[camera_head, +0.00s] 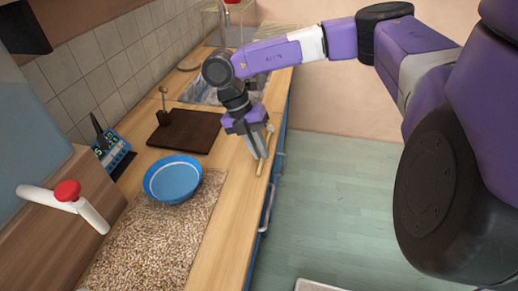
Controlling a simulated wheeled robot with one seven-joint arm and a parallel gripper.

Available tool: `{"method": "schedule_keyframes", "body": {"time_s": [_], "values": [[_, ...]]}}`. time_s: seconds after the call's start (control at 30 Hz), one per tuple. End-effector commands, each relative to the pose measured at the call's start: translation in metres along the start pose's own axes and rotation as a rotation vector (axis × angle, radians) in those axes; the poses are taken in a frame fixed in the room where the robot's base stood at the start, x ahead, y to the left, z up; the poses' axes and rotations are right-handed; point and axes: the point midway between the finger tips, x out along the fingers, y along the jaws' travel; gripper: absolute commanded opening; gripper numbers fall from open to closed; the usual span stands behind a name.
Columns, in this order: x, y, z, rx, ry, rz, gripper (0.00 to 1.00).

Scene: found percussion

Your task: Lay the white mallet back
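A slim light wooden stick (261,168), which looks like the mallet's handle, shows at the right front edge of the wooden counter. A small pale tip (270,128) beside my gripper may be the white mallet's head; it is partly hidden. My gripper (262,155) points down at the counter edge, with its fingers right at the stick. I cannot tell whether the fingers are closed on the stick or only beside it, nor whether the stick touches the counter.
A dark brown board (190,139) lies left of my gripper. Behind it, a ball-topped stick (163,92) stands in a dark block. A blue bowl (172,182) sits on a speckled mat (160,240). A blue rack (115,155) and a red-knobbed white tube (90,213) are at left.

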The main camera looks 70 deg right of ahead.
Motion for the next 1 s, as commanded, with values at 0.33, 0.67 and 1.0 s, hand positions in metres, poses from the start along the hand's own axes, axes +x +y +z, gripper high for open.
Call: {"method": "schedule_keyframes", "body": {"time_s": [0.33, 0.67, 1.0], "values": [[-0.006, 0.003, 0.0, -0.001, 0.001, 0.004, 0.34], [-0.062, 0.001, 0.0, 0.002, -0.002, 0.003, 0.34], [-0.078, -0.001, -0.001, 0.0, -0.001, 0.002, 0.34]]}}
